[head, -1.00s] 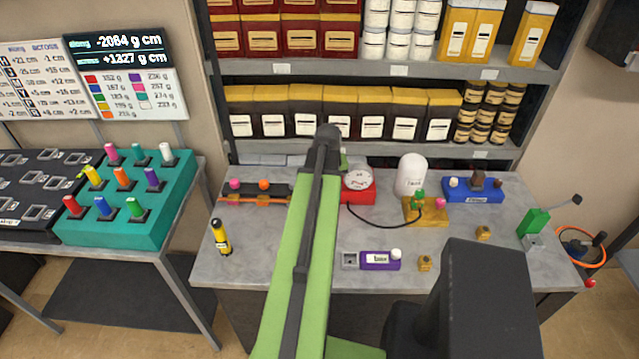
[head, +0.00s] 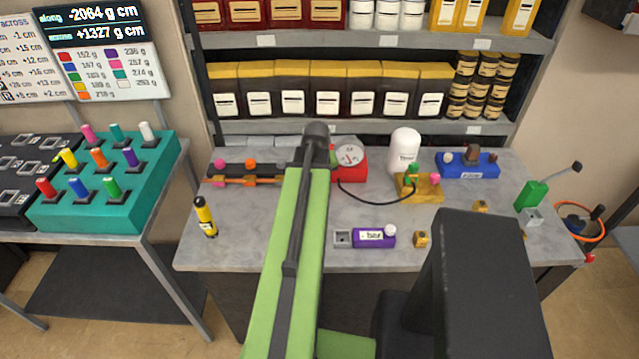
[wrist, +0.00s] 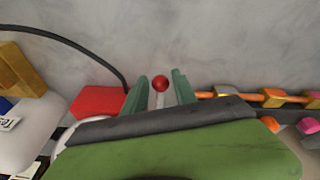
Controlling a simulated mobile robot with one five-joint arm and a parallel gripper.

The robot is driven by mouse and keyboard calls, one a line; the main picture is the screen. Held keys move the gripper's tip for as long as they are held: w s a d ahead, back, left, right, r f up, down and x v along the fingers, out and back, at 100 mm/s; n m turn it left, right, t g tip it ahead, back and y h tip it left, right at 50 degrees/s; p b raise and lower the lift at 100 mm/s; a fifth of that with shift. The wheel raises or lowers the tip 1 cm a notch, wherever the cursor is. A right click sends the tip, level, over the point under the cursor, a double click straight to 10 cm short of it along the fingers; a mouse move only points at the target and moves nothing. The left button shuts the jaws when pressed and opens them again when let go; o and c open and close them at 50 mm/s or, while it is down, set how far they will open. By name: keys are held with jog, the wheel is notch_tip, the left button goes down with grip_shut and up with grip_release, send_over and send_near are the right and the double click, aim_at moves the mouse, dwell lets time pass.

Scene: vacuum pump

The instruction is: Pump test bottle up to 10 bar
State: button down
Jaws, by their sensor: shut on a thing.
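My gripper (wrist: 160,92) has its two green fingers on either side of a thin pale lever with a red ball knob (wrist: 160,84) and is shut on it. In the head view my arm hides the gripper and this lever. The red block (head: 349,174) with a round white dial gauge (head: 349,154) stands just right of my arm; the block also shows in the wrist view (wrist: 98,101). A black hose (head: 372,201) runs from it to a yellow block (head: 425,193) with green and pink parts. A white bottle (head: 404,151) stands behind that block.
A purple box (head: 374,238) with a small display lies in front. A blue block (head: 480,170) is at the back right, and a rail with orange parts (head: 228,181) is left of my arm. Shelves (head: 290,127) rise behind.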

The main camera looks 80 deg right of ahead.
jog(key=shift+a+f, duration=0.1)
jog(key=shift+a, duration=0.15)
jog(key=c, duration=1)
grip_release()
jog(key=shift+d, duration=0.1)
jog(key=shift+r+p, duration=0.45)
jog(key=p+v, duration=1.6)
jog(key=shift+r, duration=0.3)
jog(key=shift+w, duration=0.1)
